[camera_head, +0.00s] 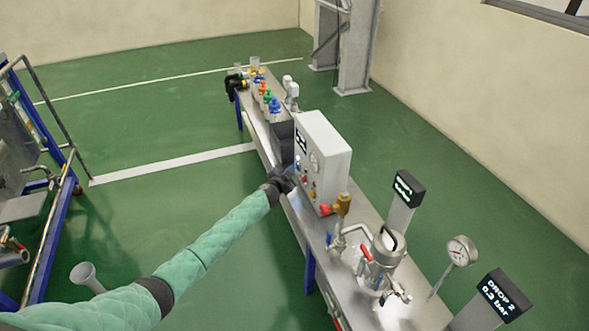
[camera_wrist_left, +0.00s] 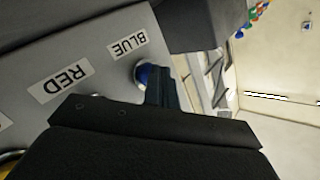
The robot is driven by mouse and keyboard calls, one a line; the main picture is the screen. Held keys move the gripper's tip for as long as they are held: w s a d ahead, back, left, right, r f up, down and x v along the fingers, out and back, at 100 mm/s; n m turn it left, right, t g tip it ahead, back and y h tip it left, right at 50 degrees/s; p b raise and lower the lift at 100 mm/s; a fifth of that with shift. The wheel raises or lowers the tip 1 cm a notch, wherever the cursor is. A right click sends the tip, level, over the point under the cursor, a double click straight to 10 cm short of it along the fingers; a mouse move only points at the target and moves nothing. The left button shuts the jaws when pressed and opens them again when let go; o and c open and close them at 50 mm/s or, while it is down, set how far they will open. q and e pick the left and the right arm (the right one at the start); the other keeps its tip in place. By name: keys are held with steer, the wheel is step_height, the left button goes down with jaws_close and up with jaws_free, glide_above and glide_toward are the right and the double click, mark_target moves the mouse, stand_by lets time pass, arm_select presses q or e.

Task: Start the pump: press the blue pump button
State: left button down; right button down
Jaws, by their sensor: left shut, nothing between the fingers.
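The pump box (camera_head: 326,152) is a light grey cabinet on the long bench, with small coloured buttons on its front face. In the left wrist view the blue button (camera_wrist_left: 143,74) sits beside the label BLUE (camera_wrist_left: 127,45), partly hidden by my fingers. My left gripper (camera_head: 287,182) is shut and empty in front of the box's face. In the left wrist view its dark fingertips (camera_wrist_left: 163,85) are right at the blue button; I cannot tell whether they touch it. The label RED (camera_wrist_left: 62,80) is farther left on the panel. My right gripper is out of view.
Right of the box on the bench stand an orange-red valve (camera_head: 336,207), a metal vessel (camera_head: 384,257) and a gauge (camera_head: 461,250). A blue-framed cart (camera_head: 50,245) is at the left.

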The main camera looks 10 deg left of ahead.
arm_select(q)
steer(key=shift+w+d+r, duration=0.1)
steer(key=shift+d, duration=0.1)
steer(key=shift+s+a, duration=0.15)
steer(key=shift+s, duration=0.05)
stand_by(0.4)
steer(key=s+a+p, duration=0.1)
steer(key=s+a, duration=0.2)
steer(key=a, duration=0.2)
steer(key=shift+s, duration=0.2)
stand_by(0.5)
steer(key=shift+a+p, duration=0.1)
steer(key=shift+p, duration=0.2)
